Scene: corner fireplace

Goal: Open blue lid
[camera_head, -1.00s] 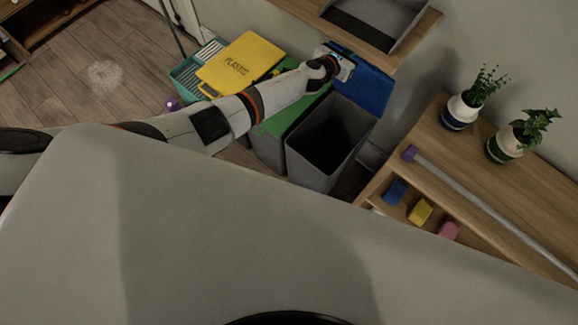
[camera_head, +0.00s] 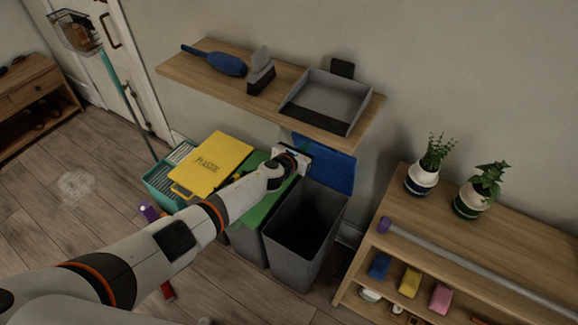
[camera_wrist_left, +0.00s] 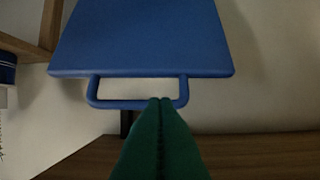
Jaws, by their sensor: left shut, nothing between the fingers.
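The blue lid (camera_head: 335,172) stands raised at the back of its grey bin (camera_head: 290,258), near the wall and under the shelf. The bin's dark inside is open to view. In the left wrist view the lid (camera_wrist_left: 145,40) fills the upper middle, with its blue loop handle (camera_wrist_left: 112,104) toward me. My left gripper (camera_head: 303,158) is at the lid's left side in the head view. In the wrist view its green fingers (camera_wrist_left: 160,102) are shut and empty, their tips overlapping the handle bar; I cannot tell if they touch. My right gripper is not in view.
A green-lidded bin (camera_head: 262,207) and a yellow lid marked PLASTIC (camera_head: 213,160) are left of the open bin. A wooden shelf (camera_head: 225,90) with a dustpan (camera_head: 330,98) hangs above. A wooden cabinet (camera_head: 440,230) with plants is at right.

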